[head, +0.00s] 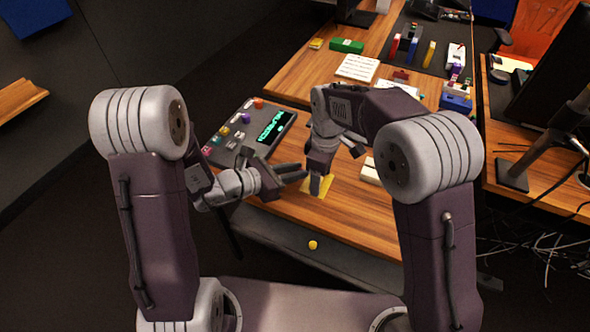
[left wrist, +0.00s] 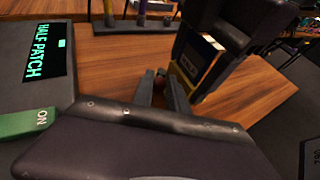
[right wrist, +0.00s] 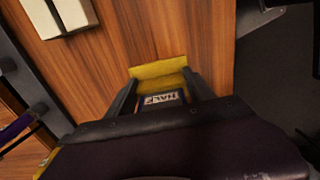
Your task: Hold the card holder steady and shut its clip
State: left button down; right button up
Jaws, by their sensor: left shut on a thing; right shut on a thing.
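The yellow card holder (head: 322,183) is at the desk's front edge, mostly hidden by my right gripper (head: 316,186) in the head view. In the right wrist view the holder (right wrist: 158,69) shows beyond my right fingers, with a card marked HALF (right wrist: 160,98) between them. My right gripper points down and is shut on the holder. My left gripper (head: 304,173) comes in from the left, close beside it. In the left wrist view its fingers (left wrist: 161,82) close on a small reddish part (left wrist: 160,73). I cannot tell whether this is the clip.
A grey panel (head: 232,150) with coloured knobs and a green display lies to the left. A pale block (head: 370,171) is right of the holder. A paper sheet (head: 357,67) and a green box (head: 347,46) lie farther back. A monitor stands at right.

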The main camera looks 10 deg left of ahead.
pick_arm(q)
jog(key=c, duration=1.3)
grip_release()
